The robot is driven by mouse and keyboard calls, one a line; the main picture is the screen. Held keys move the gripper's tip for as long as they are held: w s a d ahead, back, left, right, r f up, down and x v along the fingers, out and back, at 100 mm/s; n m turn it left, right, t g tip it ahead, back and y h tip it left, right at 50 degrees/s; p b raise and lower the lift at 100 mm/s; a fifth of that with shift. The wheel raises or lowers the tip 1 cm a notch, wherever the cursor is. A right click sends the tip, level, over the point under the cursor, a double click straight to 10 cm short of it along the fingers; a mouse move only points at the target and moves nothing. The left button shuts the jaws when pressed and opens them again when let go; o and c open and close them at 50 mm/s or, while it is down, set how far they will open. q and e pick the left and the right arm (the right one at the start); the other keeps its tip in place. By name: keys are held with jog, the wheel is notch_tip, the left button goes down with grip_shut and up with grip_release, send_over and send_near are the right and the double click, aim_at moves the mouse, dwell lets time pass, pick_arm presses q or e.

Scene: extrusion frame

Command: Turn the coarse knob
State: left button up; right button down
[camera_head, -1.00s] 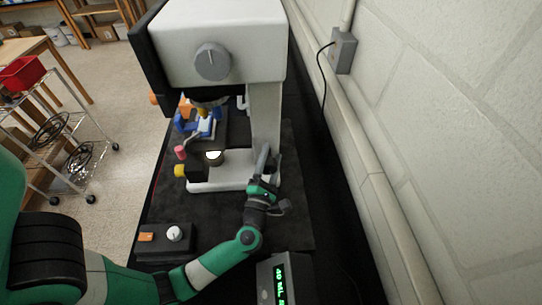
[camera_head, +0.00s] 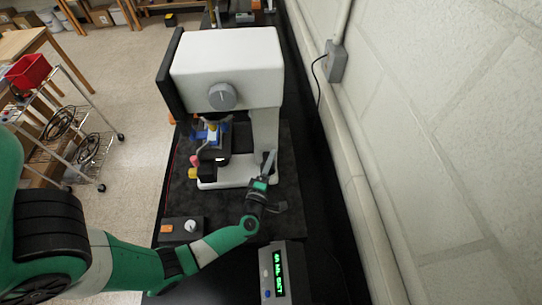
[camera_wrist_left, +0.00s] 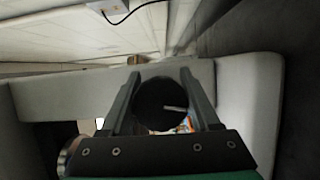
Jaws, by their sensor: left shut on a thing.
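The white microscope (camera_head: 262,125) stands on a black mat in the head view. My left gripper (camera_head: 268,165) is at the lower right side of its stand. In the left wrist view, a dark round knob (camera_wrist_left: 160,104) with a pale line on its face sits between my two fingers (camera_wrist_left: 162,92). The gripper is shut on this coarse knob, one finger on each side. In the head view the gripper hides the knob. My right gripper is not in view.
A grey knob (camera_head: 222,96) is on the microscope's upper body. A black box with a white dial (camera_head: 190,226) and a display with green text (camera_head: 278,272) stand in front. A brick wall (camera_head: 430,130) runs along the right. A wire cart (camera_head: 75,120) stands at left.

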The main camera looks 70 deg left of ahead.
pick_arm(q)
jog(key=shift+m, duration=0.3)
jog(key=o, duration=1.3)
jog(key=shift+o, duration=0.2)
jog(key=p+v, duration=0.1)
jog(key=v, duration=1)
jog(key=shift+s+d, duration=0.2)
jog(key=shift+d, duration=0.1)
jog(key=shift+r, duration=0.1)
